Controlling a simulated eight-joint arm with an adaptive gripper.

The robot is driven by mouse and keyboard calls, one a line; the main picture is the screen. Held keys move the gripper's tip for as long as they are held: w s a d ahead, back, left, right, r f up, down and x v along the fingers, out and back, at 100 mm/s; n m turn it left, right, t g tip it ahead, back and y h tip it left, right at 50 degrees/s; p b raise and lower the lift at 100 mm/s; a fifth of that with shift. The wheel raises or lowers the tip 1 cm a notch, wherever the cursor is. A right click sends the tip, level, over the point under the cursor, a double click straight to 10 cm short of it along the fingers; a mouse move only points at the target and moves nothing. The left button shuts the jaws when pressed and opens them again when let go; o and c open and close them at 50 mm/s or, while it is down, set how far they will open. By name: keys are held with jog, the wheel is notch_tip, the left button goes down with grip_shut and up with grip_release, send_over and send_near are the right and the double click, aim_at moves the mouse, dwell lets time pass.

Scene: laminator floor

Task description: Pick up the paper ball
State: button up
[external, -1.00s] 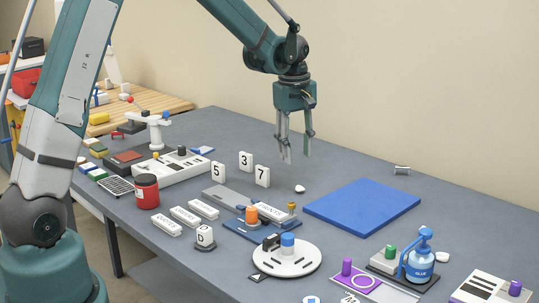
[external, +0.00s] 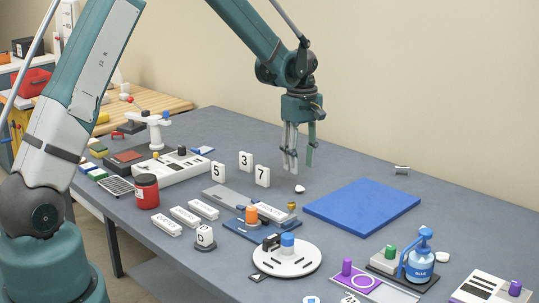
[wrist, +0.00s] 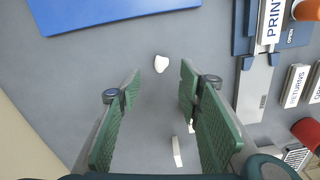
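The paper ball (external: 300,188) is a small white crumpled lump on the grey table, left of the blue mat. In the wrist view the paper ball (wrist: 161,63) lies ahead of the fingertips, roughly midway between the two fingers. My gripper (external: 300,168) points down above the table, just above and a little left of the ball in the external view. In the wrist view my gripper (wrist: 160,75) is open, with two green pads wide apart and nothing between them.
The blue mat (external: 362,207) lies right of the ball. White number blocks 3 (external: 245,161), 7 (external: 262,176) and 5 (external: 218,172) stand to its left. A small brass knob (external: 291,205) is in front of it. Table between ball and back wall is clear.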

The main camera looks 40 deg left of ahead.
aim_at(300, 190)
jog(key=shift+f, duration=1.1)
jog(key=shift+f, duration=0.1)
jog(key=shift+s+f, duration=0.2)
jog(key=shift+f, duration=2.35)
jog(key=c, duration=0.7)
